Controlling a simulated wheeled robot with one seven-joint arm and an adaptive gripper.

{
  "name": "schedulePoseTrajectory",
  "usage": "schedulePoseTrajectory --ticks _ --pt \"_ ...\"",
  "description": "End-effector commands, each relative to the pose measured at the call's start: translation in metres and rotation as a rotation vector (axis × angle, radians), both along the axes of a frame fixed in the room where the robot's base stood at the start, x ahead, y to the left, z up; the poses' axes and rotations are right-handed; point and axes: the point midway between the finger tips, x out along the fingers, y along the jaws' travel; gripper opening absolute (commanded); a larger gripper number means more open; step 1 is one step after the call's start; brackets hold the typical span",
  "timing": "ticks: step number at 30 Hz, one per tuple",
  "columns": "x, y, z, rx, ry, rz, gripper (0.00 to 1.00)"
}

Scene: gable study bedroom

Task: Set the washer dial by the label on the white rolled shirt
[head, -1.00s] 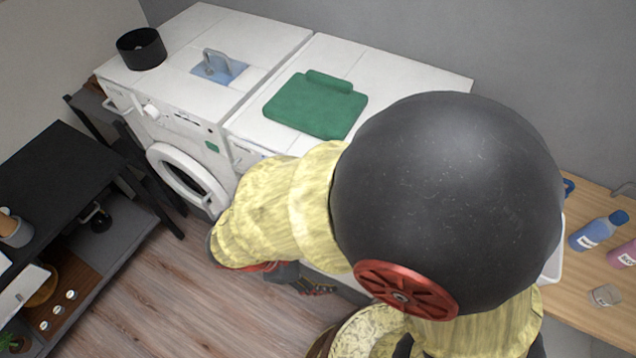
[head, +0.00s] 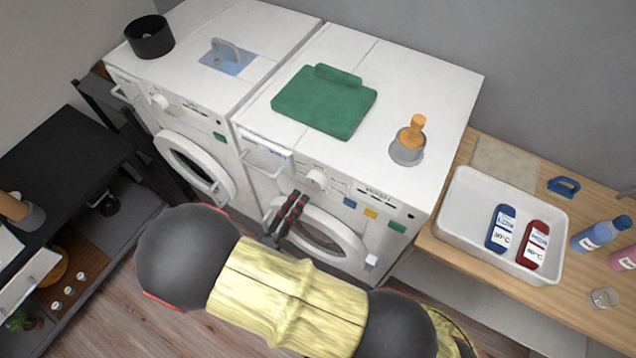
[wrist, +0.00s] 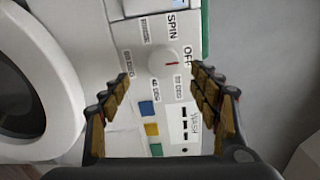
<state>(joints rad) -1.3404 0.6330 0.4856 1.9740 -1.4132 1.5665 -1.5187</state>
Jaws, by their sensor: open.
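The washer (head: 385,215) is the right-hand white machine. Its round white dial (head: 316,180) sits on the front panel; in the wrist view the dial (wrist: 161,64) has a red mark on its right side, towards OFF. SPIN and several DEG labels ring it. My gripper (head: 292,208) is open and empty, just below and left of the dial in the head view. In the wrist view the dial shows between the fingertips of my gripper (wrist: 160,76); I see no contact. I cannot make out a white rolled shirt or its label.
A white tray (head: 455,226) holds blue (head: 500,228) and red (head: 534,245) labelled items. A folded green cloth (head: 322,103) and a grey cup with an orange-handled tool (head: 408,145) lie on the washer. A second machine (head: 265,40) stands left. The round door (wrist: 30,85) is beside the panel.

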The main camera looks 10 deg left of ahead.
Motion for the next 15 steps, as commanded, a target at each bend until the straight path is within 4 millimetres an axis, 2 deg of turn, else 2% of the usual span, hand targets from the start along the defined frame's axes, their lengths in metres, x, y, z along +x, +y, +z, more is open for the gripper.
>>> schedulePoseTrajectory --ticks 3,7,15 --pt "0.0 -0.001 0.004 -0.08 0.016 -0.001 0.62" --pt "0.006 -0.004 0.004 -0.101 0.027 -0.004 0.62" --pt "0.042 -0.02 0.004 -0.099 0.027 -0.007 0.62"
